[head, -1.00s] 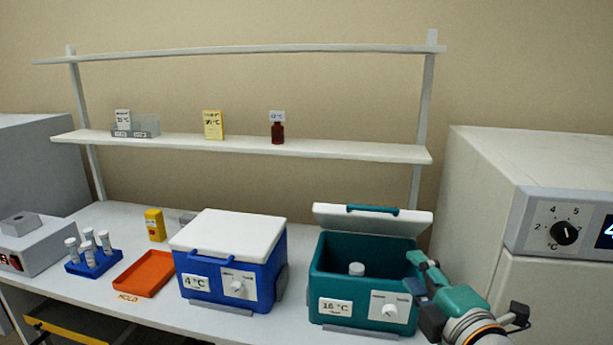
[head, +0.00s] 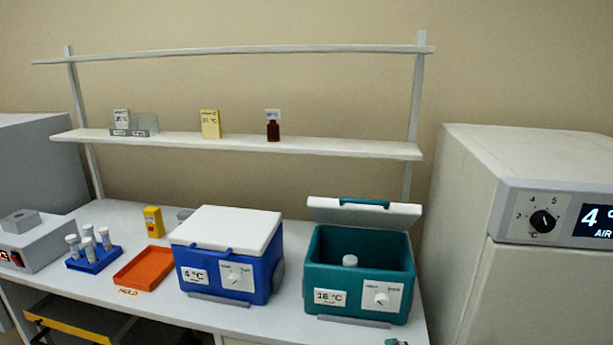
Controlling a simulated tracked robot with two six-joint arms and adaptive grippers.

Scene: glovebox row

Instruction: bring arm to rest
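Neither gripper can be made out in the head view now. Only a small teal piece of my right arm (head: 396,342) shows at the bottom edge, right of centre, below the teal cooler. Whether that gripper is open or shut is hidden. My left arm is out of view.
A white cabinet (head: 465,200) stands right.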

